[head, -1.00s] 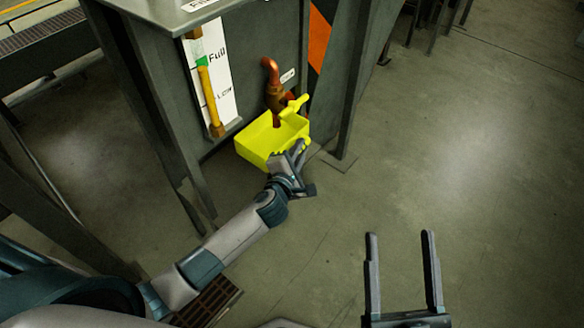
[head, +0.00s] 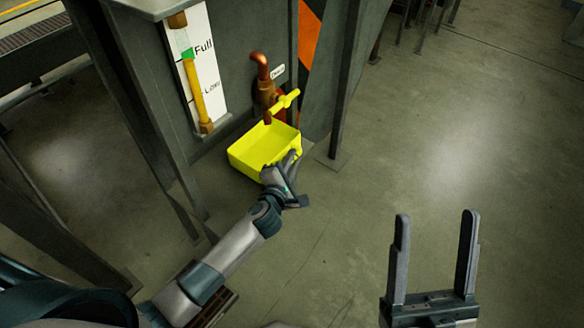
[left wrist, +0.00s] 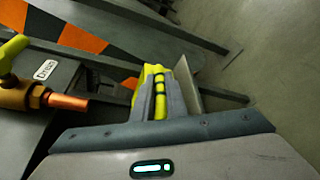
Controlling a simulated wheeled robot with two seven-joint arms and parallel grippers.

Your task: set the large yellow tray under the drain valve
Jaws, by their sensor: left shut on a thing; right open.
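The large yellow tray (head: 245,158) is in front of the tank in the head view, open side up. My left gripper (head: 290,165) is shut on its near right wall. In the left wrist view, the fingers (left wrist: 160,105) close on a yellow part of the tray (left wrist: 150,72). The copper drain valve (head: 266,92) with its yellow handle (head: 287,100) juts from the tank, and its outlet appears over the tray's back part. I cannot tell if the tray touches the floor. My right gripper (head: 434,255) is open and empty at the lower right.
The tank (head: 235,60) carries a level gauge (head: 194,85) left of the valve. Metal legs stand at the left (head: 140,110) and right (head: 345,90) of the tray. The floor (head: 460,150) to the right is clear.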

